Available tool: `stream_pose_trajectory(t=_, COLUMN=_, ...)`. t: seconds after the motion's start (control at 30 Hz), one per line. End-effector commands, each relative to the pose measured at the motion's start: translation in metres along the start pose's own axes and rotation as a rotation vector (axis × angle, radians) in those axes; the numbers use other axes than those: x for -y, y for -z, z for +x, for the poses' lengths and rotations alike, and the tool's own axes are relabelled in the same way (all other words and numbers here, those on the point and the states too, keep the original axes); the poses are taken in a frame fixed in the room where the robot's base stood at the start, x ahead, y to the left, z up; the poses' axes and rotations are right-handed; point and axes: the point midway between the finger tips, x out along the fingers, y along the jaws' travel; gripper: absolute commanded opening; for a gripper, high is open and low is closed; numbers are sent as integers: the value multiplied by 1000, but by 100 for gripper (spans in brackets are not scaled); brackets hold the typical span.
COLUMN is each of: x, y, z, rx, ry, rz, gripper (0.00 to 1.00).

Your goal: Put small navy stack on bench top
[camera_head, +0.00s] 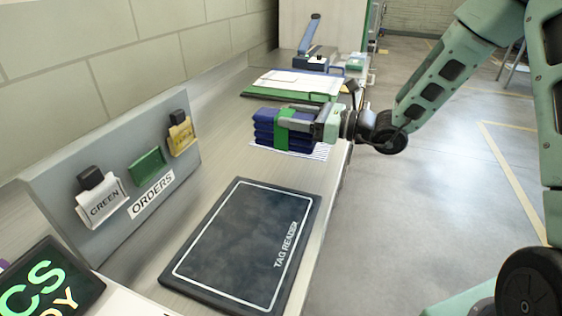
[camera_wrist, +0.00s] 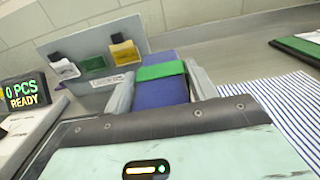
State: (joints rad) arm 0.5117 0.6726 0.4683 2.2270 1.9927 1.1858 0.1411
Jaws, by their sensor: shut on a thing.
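The small navy stack (camera_head: 266,129) is several folded navy layers with a green band (camera_head: 282,124) around it. My gripper (camera_head: 299,118) is shut on it from the right side. In the wrist view the navy stack (camera_wrist: 161,94) sits between the two fingers of my gripper (camera_wrist: 160,92), with its green band near the far end. The stack is at a striped cloth or sheet (camera_head: 310,152) on the bench top (camera_head: 216,156); I cannot tell whether it touches it. The striped sheet also shows in the wrist view (camera_wrist: 287,104).
A dark tag reader pad (camera_head: 245,243) lies in front on the bench. An orders board (camera_head: 118,185) with cards stands along the wall side. Behind the stack are a green-edged board with papers (camera_head: 293,84) and a blue device (camera_head: 316,58). A display (camera_wrist: 22,93) reads 0 PCS READY.

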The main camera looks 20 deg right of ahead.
Motion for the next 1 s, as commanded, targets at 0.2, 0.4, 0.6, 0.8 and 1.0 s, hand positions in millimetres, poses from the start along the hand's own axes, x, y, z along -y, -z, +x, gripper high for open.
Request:
stream_pose_trajectory(t=0.2, x=0, y=34, z=0, rx=1, ry=0, rz=4, gripper=22)
stream_pose_trajectory(t=0.4, x=0, y=57, z=0, rx=1, ry=1, rz=4, gripper=22)
stream_pose_trajectory(t=0.6, x=0, y=79, z=0, rx=1, ry=0, rz=2, gripper=22)
stream_pose_trajectory(t=0.8, x=0, y=80, z=0, rx=2, ry=1, rz=-1, gripper=22)
stream_pose_trajectory(t=1.0, x=0, y=84, z=0, rx=1, ry=1, rz=0, gripper=59)
